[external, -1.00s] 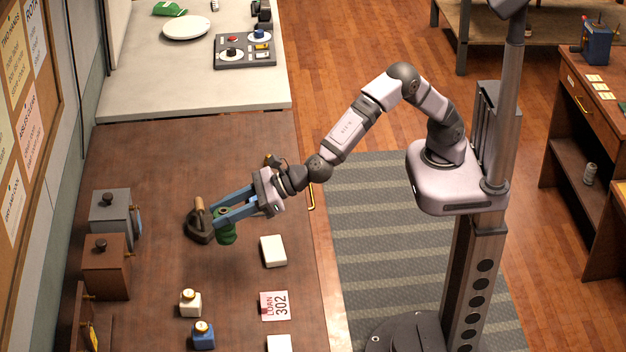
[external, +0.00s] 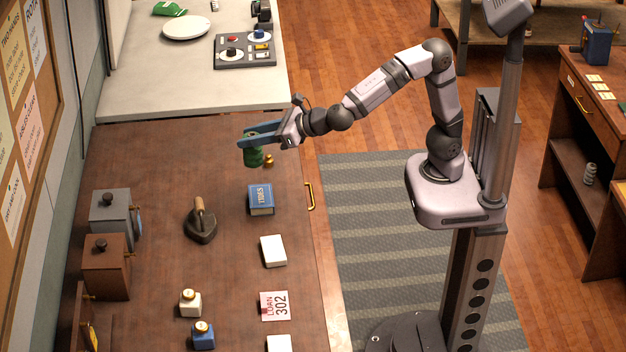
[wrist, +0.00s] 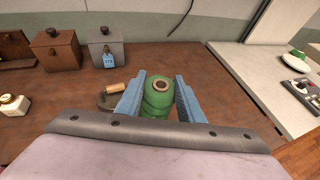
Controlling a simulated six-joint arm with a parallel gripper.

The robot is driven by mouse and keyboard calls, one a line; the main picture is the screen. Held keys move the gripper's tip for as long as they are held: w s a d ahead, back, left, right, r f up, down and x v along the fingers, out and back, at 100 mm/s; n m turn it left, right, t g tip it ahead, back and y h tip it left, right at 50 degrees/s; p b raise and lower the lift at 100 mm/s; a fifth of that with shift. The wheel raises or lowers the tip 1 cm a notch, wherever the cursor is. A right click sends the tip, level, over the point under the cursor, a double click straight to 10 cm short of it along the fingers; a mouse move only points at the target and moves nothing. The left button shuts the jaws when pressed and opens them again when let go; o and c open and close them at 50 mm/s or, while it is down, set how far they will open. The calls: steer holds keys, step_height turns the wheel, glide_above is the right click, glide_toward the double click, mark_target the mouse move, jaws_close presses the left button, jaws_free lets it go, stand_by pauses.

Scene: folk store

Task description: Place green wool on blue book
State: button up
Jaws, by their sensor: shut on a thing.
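The wool is apart from the book. The book does not show in the wrist view.
A dark flat iron (external: 200,224) stands left of the book. A white block (external: 273,251) and a LOAN 302 card (external: 274,306) lie below it. Grey (external: 111,216) and brown (external: 106,266) boxes line the left.

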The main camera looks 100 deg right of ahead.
steer(key=shift+s+d+f, duration=0.3)
steer(key=shift+f, duration=0.2)
steer(key=shift+s+d+f, duration=0.3)
steer(key=shift+f, duration=0.2)
jaws_close()
step_height(320, 180, down, 9)
steer(key=shift+d+r+y, duration=0.15)
steer(key=shift+d+y, duration=0.15)
steer(key=shift+d, duration=0.15)
steer(key=shift+b, duration=0.4)
steer(key=o, duration=0.6)
jaws_free()
